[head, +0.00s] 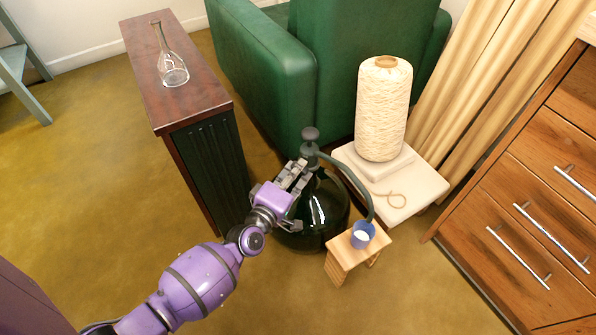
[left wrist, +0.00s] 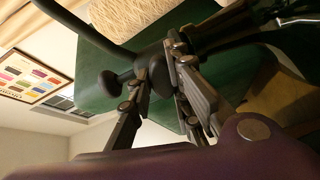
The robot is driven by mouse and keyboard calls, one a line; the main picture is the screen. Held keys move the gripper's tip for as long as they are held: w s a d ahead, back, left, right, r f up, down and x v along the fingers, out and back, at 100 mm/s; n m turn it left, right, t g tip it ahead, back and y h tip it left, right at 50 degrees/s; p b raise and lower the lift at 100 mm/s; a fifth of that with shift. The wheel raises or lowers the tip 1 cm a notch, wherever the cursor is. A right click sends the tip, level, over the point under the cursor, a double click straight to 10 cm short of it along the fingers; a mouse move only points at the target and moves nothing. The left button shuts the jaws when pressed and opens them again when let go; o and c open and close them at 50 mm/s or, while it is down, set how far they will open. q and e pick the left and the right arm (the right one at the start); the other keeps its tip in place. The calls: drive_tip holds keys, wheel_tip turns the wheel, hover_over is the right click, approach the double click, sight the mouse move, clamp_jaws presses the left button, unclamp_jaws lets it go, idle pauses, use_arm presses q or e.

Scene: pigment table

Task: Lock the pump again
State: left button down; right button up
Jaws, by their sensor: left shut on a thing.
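The pump (head: 310,134) is a dark grey knob on a short stem over a collar, on top of a large, dark green glass bottle (head: 322,205). A dark hose (head: 352,178) curves from the pump head down toward a small blue cup (head: 362,234). My left gripper (head: 304,164) comes in from the left and is shut on the pump's collar below the knob. In the left wrist view the knob (left wrist: 112,84) and the collar (left wrist: 159,76) show by the fingers. The pump's locking state cannot be told. My right gripper is not in view.
The cup stands on a small wooden stool (head: 345,262). A cone of cream yarn (head: 383,110) stands on a pale low platform (head: 425,178). A green armchair (head: 270,75) is behind, a dark cabinet with a glass decanter (head: 173,68) at left, wooden drawers (head: 530,200) at right.

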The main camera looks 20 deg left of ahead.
use_arm(q)
drive_tip(key=shift+d+f+n, duration=0.15)
drive_tip(key=shift+n, duration=0.45)
drive_tip(key=c, duration=1.6)
unclamp_jaws()
drive_tip(key=shift+c, duration=0.2)
drive_tip(key=s+a+r, duration=0.1)
drive_tip(key=s, duration=1.1)
drive_tip(key=shift+a+r, duration=0.15)
drive_tip(key=shift+a, duration=0.25)
drive_tip(key=shift+w, duration=0.1)
